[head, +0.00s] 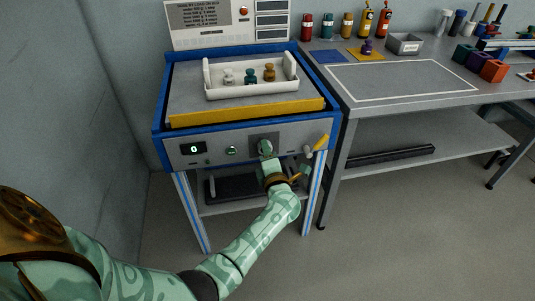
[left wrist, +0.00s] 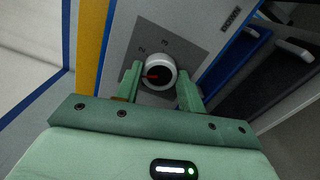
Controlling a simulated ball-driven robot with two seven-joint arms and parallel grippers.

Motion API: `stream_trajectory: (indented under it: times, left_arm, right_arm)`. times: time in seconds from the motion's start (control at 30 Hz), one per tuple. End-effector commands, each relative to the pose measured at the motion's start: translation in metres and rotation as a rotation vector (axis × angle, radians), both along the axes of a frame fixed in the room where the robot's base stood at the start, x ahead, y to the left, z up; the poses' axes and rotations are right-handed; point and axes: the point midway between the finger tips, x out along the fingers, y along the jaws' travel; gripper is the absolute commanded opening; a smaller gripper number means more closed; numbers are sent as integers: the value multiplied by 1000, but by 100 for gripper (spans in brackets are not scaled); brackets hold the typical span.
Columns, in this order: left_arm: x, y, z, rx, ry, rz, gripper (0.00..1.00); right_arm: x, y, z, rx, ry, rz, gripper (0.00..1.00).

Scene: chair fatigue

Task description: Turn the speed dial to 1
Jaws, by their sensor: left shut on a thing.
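The speed dial (left wrist: 160,72) is a round pale knob with a dark centre on a grey plate. In the left wrist view its red mark points left, below the printed 2 and toward one finger; the numbers 2 and 3 show, and any other number is hidden or unreadable. My left gripper (left wrist: 160,88) is shut on the dial, one finger on each side. In the head view the left gripper (head: 266,150) is at the front panel of the blue-framed machine (head: 212,145) and mostly covers the dial. My right gripper is not in view.
On the panel are a display (head: 194,149) reading 0, a green button (head: 231,150) and a yellow-handled lever (head: 321,143) right of my gripper. A white tray (head: 252,92) with several small weights sits on the machine. A grey workbench (head: 400,85) stands to the right.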

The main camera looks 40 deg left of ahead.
Motion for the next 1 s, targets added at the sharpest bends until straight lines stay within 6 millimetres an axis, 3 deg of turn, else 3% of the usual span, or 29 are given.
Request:
stream_trajectory:
  times: [0.57, 0.6, 0.63, 1.0]
  left_arm:
    - [-1, -2, -5, -24, -15, -3, 16]
    - [-1, -2, -4, -24, -15, -3, 50]
    - [-1, -2, -4, -24, -15, -3, 59]
    - [-1, -2, -1, -20, -19, -1, 61]
  right_arm:
    - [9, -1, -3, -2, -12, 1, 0]
    - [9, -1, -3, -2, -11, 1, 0]
    - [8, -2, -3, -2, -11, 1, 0]
    - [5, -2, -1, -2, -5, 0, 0]
